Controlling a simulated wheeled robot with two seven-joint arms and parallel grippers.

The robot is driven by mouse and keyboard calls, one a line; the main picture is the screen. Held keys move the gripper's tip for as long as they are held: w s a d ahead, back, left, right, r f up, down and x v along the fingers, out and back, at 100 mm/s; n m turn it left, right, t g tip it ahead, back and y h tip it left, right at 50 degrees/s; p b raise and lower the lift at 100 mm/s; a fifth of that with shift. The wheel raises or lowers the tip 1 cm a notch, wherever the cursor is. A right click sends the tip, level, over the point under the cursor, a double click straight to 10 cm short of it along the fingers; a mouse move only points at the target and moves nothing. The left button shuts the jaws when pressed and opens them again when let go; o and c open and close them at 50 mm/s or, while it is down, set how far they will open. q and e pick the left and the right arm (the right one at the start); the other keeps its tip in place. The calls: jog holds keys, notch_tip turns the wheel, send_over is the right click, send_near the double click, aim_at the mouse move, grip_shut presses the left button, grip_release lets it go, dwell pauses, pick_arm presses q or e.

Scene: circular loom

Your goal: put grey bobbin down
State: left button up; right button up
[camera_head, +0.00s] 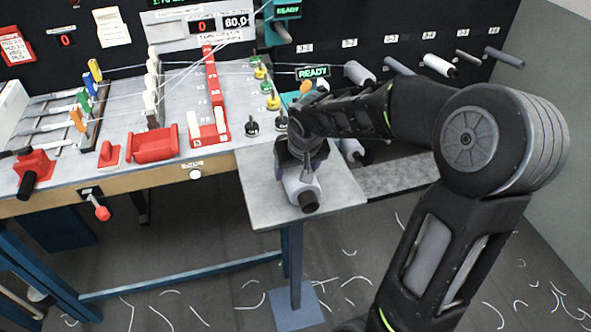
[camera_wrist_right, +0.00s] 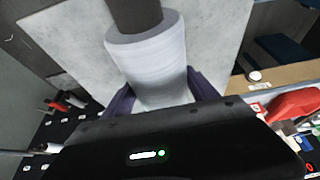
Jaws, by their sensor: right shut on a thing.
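The grey bobbin (camera_head: 303,188), a pale wound roll with a dark core end, is in my right gripper (camera_head: 298,166). The roll is over the small grey side table (camera_head: 345,192), its dark end pointing toward the table's front edge. In the right wrist view the bobbin (camera_wrist_right: 150,55) lies between the purple fingers of my right gripper (camera_wrist_right: 160,92), which are shut on it. The grey tabletop (camera_wrist_right: 75,40) is behind it. I cannot tell whether the bobbin touches the tabletop. My left gripper is not in view.
The loom bench (camera_head: 150,172) with red holders and coloured clips adjoins the side table at the left. Several bobbins on pegs, including a white one (camera_head: 438,65), stick out from the dark back wall. Thread scraps litter the floor (camera_head: 400,285). The side table's left front is bare.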

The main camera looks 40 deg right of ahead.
jog(key=c, duration=0.5)
jog(key=shift+r, duration=0.15)
jog(key=shift+c, duration=0.2)
notch_tip(320, 180, up, 10)
jog(key=shift+f+b, duration=0.1)
jog(key=shift+b, duration=0.4)
